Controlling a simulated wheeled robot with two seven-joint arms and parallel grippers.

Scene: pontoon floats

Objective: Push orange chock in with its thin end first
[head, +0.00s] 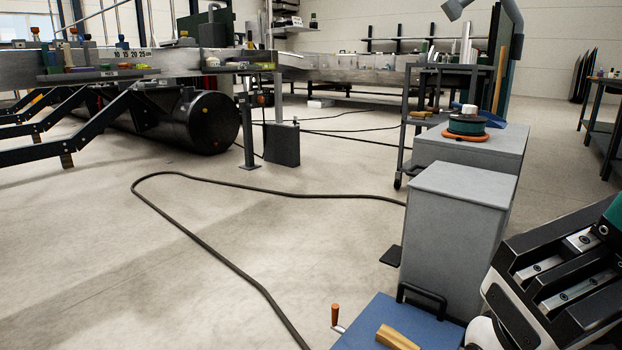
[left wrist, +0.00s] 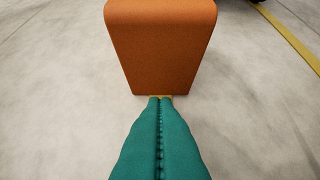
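In the left wrist view an orange chock (left wrist: 160,45) stands straight ahead, its sides tapering toward the edge nearest my fingers. My left gripper (left wrist: 160,99) has its two teal fingers pressed together, with nothing seen between them. Its tips reach the chock's near, narrow edge, where a small tan patch shows; I cannot tell whether they touch. My left gripper is not in the head view, and I cannot pick out this chock there. My right gripper (head: 612,215) is partly in the head view at the right edge, cut off by the frame.
A black cylindrical float (head: 205,122) lies under the dark frame at left. A black cable (head: 215,258) crosses the floor. Grey cabinets (head: 455,235) and a blue surface (head: 420,322) with a wooden piece (head: 397,337) stand at right. The central floor is otherwise clear.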

